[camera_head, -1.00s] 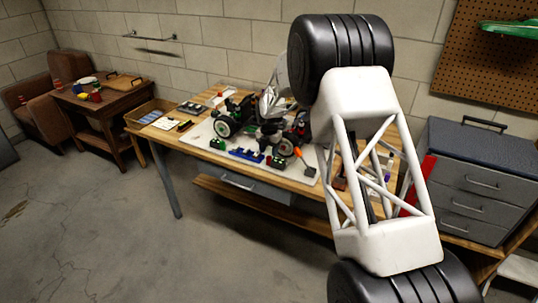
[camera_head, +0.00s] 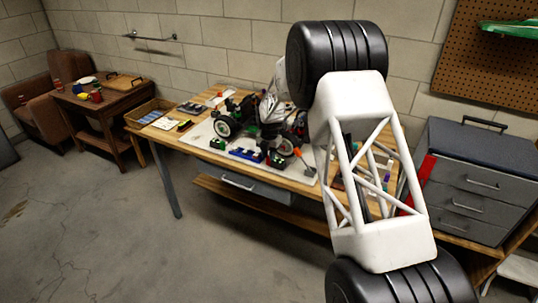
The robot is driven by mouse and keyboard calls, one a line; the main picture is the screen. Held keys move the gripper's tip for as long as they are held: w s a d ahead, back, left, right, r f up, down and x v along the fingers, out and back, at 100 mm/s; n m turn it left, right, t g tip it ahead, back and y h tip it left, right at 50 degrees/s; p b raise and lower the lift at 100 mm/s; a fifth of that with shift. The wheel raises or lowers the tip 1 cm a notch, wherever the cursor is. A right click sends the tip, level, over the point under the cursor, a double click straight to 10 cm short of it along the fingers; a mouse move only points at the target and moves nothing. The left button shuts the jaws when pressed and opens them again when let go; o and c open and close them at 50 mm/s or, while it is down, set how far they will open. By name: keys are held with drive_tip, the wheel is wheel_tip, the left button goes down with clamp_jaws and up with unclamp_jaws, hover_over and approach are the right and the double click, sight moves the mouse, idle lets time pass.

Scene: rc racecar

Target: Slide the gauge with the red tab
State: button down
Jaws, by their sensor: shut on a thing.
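My gripper (camera_head: 268,128) is at the far end of my arm, low over the racecar at the middle of the workbench. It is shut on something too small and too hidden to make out. The racecar (camera_head: 226,126) has dark wheels with pale rims and green parts, and stands on a light mat (camera_head: 196,136). I cannot pick out the gauge with the red tab for sure among the small parts; my wrist and arm hide part of the car.
Green and blue blocks (camera_head: 246,154) and an orange-handled tool (camera_head: 306,162) lie along the mat's front. A wooden tray (camera_head: 150,113) is at the bench's left end. A grey drawer cabinet (camera_head: 470,180) stands at right. My large arm links hide the bench's right part.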

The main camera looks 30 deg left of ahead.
drive_tip(key=shift+w, duration=0.1)
drive_tip(key=shift+w+r, duration=0.1)
drive_tip(key=shift+w, duration=1.55)
drive_tip(key=c, duration=1)
unclamp_jaws()
drive_tip(key=shift+o, duration=0.2)
drive_tip(key=shift+s, duration=0.1)
